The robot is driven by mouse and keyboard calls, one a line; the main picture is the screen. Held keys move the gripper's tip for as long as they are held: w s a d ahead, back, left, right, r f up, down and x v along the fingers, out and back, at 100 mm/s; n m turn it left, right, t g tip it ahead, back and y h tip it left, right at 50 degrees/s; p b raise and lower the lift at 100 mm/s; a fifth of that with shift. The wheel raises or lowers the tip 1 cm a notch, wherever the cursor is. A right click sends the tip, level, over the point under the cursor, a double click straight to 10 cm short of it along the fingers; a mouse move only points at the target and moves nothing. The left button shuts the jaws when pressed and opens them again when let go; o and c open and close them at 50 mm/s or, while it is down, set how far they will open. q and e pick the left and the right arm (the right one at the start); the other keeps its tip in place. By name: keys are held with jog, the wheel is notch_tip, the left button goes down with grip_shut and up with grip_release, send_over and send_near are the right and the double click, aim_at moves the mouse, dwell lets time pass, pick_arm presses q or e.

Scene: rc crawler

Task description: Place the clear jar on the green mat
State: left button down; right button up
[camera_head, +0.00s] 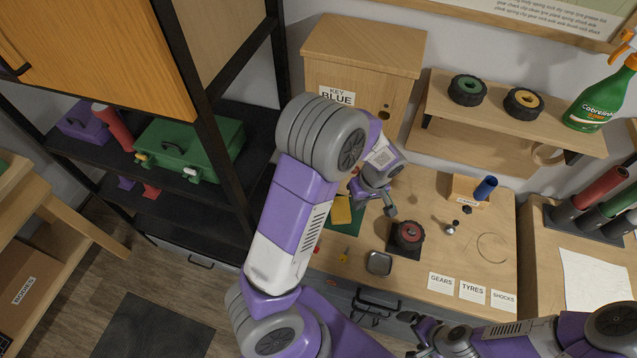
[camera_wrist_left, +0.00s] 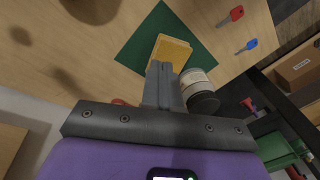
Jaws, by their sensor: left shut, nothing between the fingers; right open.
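The clear jar (camera_wrist_left: 194,84), with a pale label and dark lid, shows in the left wrist view close beside my left fingers. Its base overlaps the edge of the green mat (camera_wrist_left: 137,52); I cannot tell if it rests fully on it. A yellow block (camera_wrist_left: 172,50) lies on the mat. The mat also shows in the head view (camera_head: 345,228), where my left arm hides the jar. My left gripper (camera_wrist_left: 163,84) is shut and empty, pointing at the block; it also shows in the head view (camera_head: 388,208). My right gripper (camera_head: 414,335) is open near the table's front edge.
A red-hubbed wheel (camera_head: 409,234) and a small grey tin (camera_head: 378,263) sit on the table right of the mat. Red (camera_wrist_left: 231,15) and blue (camera_wrist_left: 247,46) keys lie near the mat. A wooden key cabinet (camera_head: 365,50) stands behind. A green toolbox (camera_head: 190,145) is on the left shelf.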

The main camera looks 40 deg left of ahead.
pick_arm(q)
jog(key=s+a+n, duration=0.1)
jog(key=a+n, duration=0.2)
jog(key=a, duration=0.1)
jog(key=s+a+n, duration=0.1)
jog(key=a+n, duration=0.2)
jog(key=a, duration=0.1)
jog(key=s+a+n+p, duration=0.1)
jog(key=a+n, duration=0.3)
jog(key=shift+a, duration=0.3)
jog(key=shift+w+d+f+b, duration=0.1)
jog(key=shift+f+b, duration=0.3)
jog(key=shift+f, duration=0.05)
jog(key=shift+d, duration=0.1)
jog(key=shift+f, duration=0.1)
jog(key=shift+w+d, duration=0.15)
jog(key=shift+d, duration=0.7)
jog(key=shift+w+d, duration=0.1)
jog(key=shift+d, duration=0.7)
